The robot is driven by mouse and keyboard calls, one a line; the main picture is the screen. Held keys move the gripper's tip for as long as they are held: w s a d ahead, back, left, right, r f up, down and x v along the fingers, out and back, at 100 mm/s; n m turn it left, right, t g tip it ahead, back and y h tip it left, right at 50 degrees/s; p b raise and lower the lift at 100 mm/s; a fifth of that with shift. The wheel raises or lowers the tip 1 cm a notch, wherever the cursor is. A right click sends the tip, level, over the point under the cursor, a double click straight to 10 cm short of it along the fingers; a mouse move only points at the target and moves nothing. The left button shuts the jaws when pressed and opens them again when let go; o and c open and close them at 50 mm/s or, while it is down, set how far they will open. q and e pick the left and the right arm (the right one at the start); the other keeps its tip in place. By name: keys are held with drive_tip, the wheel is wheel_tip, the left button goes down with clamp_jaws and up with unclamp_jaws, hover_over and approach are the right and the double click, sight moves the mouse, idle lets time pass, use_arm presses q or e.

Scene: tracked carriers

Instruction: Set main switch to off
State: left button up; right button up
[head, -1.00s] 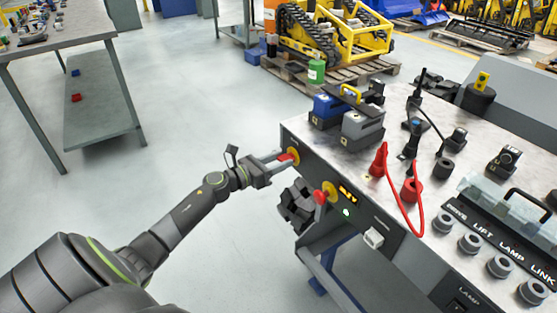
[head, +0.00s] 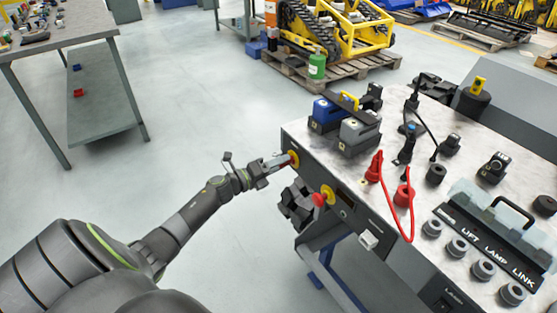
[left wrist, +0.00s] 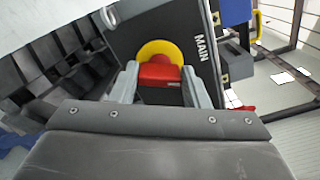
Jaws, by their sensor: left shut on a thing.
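The main switch (head: 294,157) is a red handle on a yellow round plate at the left end of the dark front panel. In the left wrist view the red handle (left wrist: 160,74) lies between my two fingers, under the label MAIN. My left gripper (head: 284,161) is shut on that handle; it also shows in the left wrist view (left wrist: 160,88). The small display and green lamp on the panel (head: 345,207) are dark. My right gripper is not in view.
A red knob on a yellow base (head: 322,197) sits close to the right of the main switch. Dark blocky parts (head: 296,207) jut out below. Blue and grey boxes (head: 358,132) and red cables (head: 383,180) are on the bench top. Open floor lies left.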

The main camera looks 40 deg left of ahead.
use_arm(q)
drive_tip(key=shift+f+n+p, duration=0.15)
drive_tip(key=shift+n+p, duration=1.05)
drive_tip(key=shift+n, duration=1.5)
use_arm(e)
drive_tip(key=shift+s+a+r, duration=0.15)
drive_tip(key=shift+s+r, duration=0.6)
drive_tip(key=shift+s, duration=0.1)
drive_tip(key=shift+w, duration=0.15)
use_arm(q)
drive_tip(key=o, duration=1)
drive_tip(key=shift+s+a, duration=0.1)
drive_tip(key=b+v, duration=0.1)
drive_tip(key=v, duration=1.6)
drive_tip(key=shift+s, duration=0.15)
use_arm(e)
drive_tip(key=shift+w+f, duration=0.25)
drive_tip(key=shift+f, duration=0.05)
